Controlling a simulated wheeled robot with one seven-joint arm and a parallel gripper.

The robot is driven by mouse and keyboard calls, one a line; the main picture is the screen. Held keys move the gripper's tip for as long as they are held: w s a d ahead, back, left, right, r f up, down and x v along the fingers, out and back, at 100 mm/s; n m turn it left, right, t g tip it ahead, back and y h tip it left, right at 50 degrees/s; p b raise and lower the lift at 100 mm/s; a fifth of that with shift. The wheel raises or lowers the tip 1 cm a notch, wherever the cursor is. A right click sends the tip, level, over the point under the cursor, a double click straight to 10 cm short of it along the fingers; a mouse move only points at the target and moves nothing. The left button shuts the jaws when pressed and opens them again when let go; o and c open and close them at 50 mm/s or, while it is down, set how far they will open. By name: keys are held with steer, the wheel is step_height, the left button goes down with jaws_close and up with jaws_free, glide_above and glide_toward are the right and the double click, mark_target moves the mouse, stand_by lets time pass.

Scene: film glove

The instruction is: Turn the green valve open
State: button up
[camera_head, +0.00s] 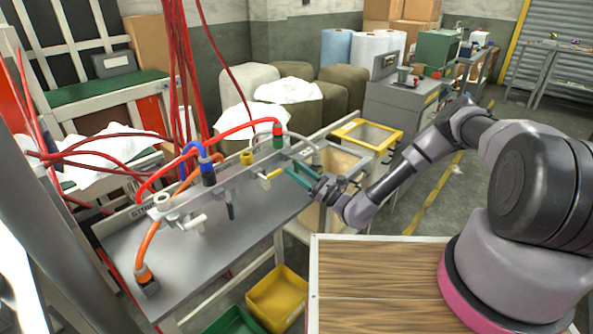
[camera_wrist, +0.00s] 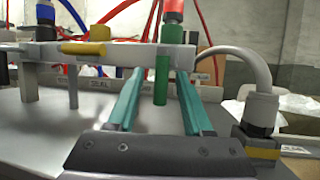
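The green valve's lever (camera_wrist: 162,78) hangs straight down from the front of the light metal manifold bar (camera_wrist: 125,54) in the wrist view. Above it is a green fitting (camera_wrist: 172,34) with a red hose end; this fitting (camera_head: 278,136) also shows in the head view. My gripper (camera_wrist: 160,74) is open, its two teal fingers pointing at the bar. The lever appears between the fingers, with a gap on each side. In the head view my gripper (camera_head: 296,174) is at the right end of the bar, and the green lever cannot be made out there.
A grey curved hose (camera_wrist: 240,62) stands close on the right. The metal bench top (camera_head: 180,262) is below. Red hoses (camera_head: 180,60) hang behind.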

steer(key=v, duration=1)
steer(key=shift+s+d, duration=0.2)
steer(key=shift+d, duration=0.15)
steer(key=shift+f, duration=0.1)
steer(key=s+d+r+n+g+h, duration=0.2)
steer(key=r+n+g+h, duration=0.1)
steer(key=r+n+g, duration=0.4)
steer(key=s+d+r+n+g+h, duration=0.1)
steer(key=d+r+n+g+h, duration=0.3)
steer(key=r, duration=0.6)
steer(key=s+d+r+n+g+h, duration=0.1)
steer(key=s+r+n+g+h, duration=0.1)
steer(key=r+n+g, duration=0.35)
steer(key=s+d+r+n+t+h, duration=0.1)
steer(key=s+d+r+t+h, duration=0.2)
steer(key=r, duration=0.5)
steer(key=s+d+r+n+t+h, duration=0.1)
steer(key=s+d+r+t+h, duration=0.2)
steer(key=s+d+r+t, duration=0.3)
steer(key=s+d+r+n+t+h, duration=0.1)
steer(key=s+d+r+t+h, duration=0.2)
steer(key=r, duration=0.9)
steer(key=shift+s+d+r+t, duration=0.2)
steer(key=shift+s+d+t, duration=0.6)
steer(key=shift+s, duration=0.1)
steer(key=shift+d, duration=0.1)
